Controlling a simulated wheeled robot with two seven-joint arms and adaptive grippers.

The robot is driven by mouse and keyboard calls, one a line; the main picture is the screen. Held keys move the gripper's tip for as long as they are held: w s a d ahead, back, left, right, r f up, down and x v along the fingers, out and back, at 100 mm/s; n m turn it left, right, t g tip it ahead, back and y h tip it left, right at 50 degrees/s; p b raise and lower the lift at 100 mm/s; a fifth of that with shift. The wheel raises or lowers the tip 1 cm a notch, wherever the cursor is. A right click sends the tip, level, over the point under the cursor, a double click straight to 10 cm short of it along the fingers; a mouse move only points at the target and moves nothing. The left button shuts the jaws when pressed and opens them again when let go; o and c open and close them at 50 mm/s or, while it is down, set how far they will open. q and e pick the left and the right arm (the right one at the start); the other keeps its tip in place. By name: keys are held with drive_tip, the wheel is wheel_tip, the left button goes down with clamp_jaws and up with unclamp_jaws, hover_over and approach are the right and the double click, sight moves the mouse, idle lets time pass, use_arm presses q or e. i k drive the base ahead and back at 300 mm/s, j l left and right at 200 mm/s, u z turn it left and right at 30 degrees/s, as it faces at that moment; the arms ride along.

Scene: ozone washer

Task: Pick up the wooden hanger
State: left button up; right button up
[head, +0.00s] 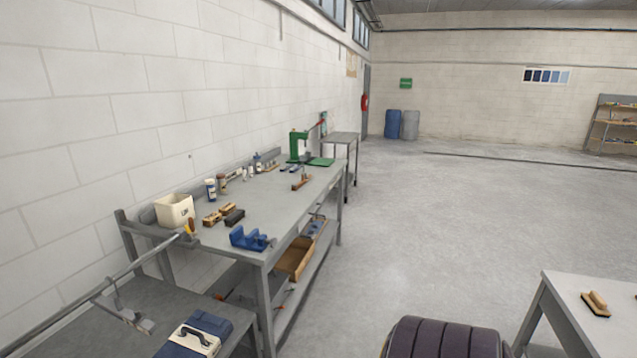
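I cannot make out a wooden hanger for sure in the head view. A grey hanger-like piece with a hook (125,312) hangs from or lies by the metal rail (60,300) at the lower left, over the low grey bench. It looks grey rather than wooden, and its material is hard to tell. A small tan shape (351,66) hangs high on the far part of the left wall, too small to identify. Neither of my grippers shows in the head view.
A grey workbench (275,205) along the left wall carries a white bin (174,210), a blue fixture (250,239) and a green press (300,147). A blue-and-white case (195,335) stands lower left. A dark ribbed seat-like thing (445,340) is bottom centre. Open floor lies right.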

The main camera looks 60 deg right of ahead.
sight(295, 187)
drive_tip(key=z, duration=1.8)
drive_tip(key=i+l+z, duration=0.1)
drive_tip(key=i+l, duration=0.15)
drive_tip(key=i+l+z, duration=0.1)
drive_tip(key=i+l, duration=0.15)
drive_tip(key=i, duration=0.25)
